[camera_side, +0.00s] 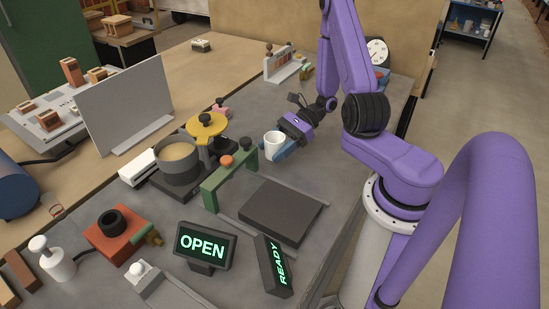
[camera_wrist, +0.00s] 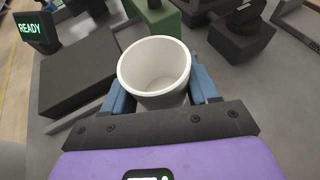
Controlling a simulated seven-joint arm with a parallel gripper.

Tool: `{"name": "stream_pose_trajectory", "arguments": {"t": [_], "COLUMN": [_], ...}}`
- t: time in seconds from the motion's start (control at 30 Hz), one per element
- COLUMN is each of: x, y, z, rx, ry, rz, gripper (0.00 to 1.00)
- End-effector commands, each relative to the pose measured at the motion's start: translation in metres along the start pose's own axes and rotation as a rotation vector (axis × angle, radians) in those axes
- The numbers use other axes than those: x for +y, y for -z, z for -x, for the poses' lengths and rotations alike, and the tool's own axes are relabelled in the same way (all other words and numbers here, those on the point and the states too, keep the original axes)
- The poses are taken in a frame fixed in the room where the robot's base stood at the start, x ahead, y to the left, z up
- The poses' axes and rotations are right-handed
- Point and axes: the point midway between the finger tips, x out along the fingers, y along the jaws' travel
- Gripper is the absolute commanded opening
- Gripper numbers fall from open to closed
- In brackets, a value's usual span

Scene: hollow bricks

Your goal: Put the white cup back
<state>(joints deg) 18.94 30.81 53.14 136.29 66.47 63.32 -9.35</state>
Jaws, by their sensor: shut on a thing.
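The white cup (camera_side: 273,142) is upright and held between the blue fingers of my gripper (camera_side: 286,150) in the side view. It also shows in the wrist view (camera_wrist: 154,68), with its open top toward the camera and its inside looking empty. The blue fingertips of my gripper (camera_wrist: 157,92) are on both sides of the cup there. The cup is beside the green bracket, near a dark flat block (camera_side: 281,210). From these views I cannot tell whether the cup's base touches the table.
A green bracket (camera_side: 213,194) with knobs stands left of the cup. Beyond it are a grey pot (camera_side: 179,163) and a yellow disc (camera_side: 205,125) on a stand. OPEN (camera_side: 204,246) and READY (camera_side: 273,264) signs stand in front. Bare grey tabletop lies right of the dark block.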

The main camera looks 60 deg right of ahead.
Motion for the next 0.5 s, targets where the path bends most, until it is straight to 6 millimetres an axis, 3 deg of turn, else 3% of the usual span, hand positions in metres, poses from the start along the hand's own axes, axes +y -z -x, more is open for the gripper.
{"name": "stream_pose_trajectory", "arguments": {"t": [0.5], "x": [0.000], "y": [0.034], "z": [-0.014], "rx": [0.000], "ry": [0.000], "rz": [0.000], "gripper": [0.25]}}
